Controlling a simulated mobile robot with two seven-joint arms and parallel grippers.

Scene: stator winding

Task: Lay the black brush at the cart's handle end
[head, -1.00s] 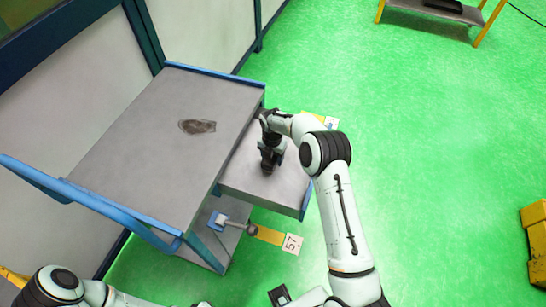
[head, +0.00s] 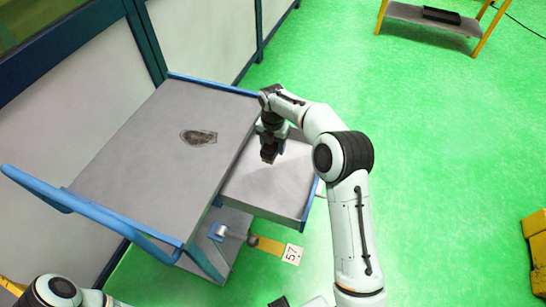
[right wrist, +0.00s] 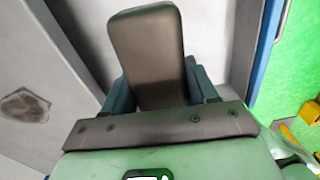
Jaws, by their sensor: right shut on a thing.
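The black brush (head: 268,154) is in my right gripper (head: 273,142), over the pulled-out drawer of the cart. In the right wrist view the brush (right wrist: 147,55) is a dark, rounded block standing out between the two fingers of my right gripper (right wrist: 160,85), which is shut on it. The brush appears to be clear of the drawer floor. The grey cart (head: 135,165) has a blue handle (head: 88,214) at its lower-left end.
The open drawer (head: 262,192) has a bare floor. A dark stain (head: 198,137) marks the otherwise empty cart top. A blue-and-grey knobbed part (head: 232,235) is on the lower shelf. A yellow-legged bench (head: 430,22) stands far off at the top right.

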